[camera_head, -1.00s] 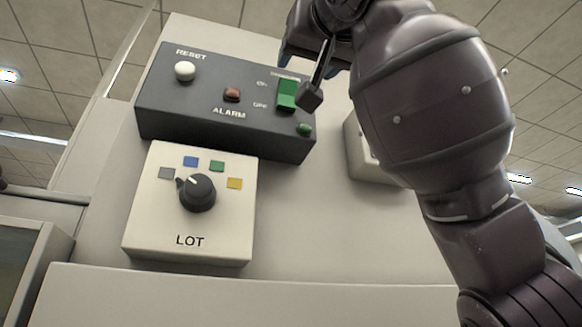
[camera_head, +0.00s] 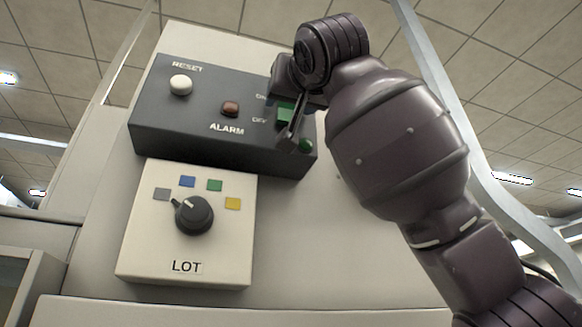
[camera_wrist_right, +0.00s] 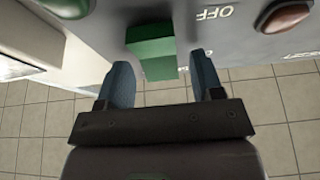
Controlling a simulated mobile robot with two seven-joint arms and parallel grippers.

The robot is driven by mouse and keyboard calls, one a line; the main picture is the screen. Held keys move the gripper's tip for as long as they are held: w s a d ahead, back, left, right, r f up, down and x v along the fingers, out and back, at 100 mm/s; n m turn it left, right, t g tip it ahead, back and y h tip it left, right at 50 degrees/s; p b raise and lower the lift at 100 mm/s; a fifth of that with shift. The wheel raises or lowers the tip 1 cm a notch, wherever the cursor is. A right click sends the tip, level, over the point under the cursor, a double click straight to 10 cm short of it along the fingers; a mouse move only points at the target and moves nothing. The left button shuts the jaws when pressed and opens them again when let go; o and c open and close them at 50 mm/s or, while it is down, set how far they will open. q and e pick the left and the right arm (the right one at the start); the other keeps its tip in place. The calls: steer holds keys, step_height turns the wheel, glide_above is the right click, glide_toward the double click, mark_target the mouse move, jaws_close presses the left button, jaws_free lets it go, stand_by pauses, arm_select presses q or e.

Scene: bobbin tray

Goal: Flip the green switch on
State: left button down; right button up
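The green switch (camera_head: 285,115) is on the dark control box (camera_head: 165,115), beside the ON and OFF labels. My right gripper (camera_head: 288,138) is in front of it and hides part of it. In the right wrist view the green switch (camera_wrist_right: 150,47) protrudes from the box, and the two blue-grey fingers of my right gripper (camera_wrist_right: 163,75) are apart, one on each side of its near end. No clear contact shows. I cannot tell which way the switch is set. My left gripper is in neither view.
A white RESET button (camera_head: 181,85) and a red ALARM lamp (camera_head: 230,108) are on the same box. A green lamp (camera_head: 306,146) is just below right of the gripper. A LOT dial (camera_head: 194,214) is on a cream box below.

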steer(key=c, duration=0.9)
steer(key=shift+o, duration=0.2)
steer(key=g, duration=0.1)
steer(key=r+g+h+p, duration=0.1)
steer(key=g, duration=0.1)
steer(key=shift+w+g, duration=0.1)
steer(key=shift+g, duration=0.2)
steer(key=o, duration=0.7)
steer(key=shift+o, duration=1.2)
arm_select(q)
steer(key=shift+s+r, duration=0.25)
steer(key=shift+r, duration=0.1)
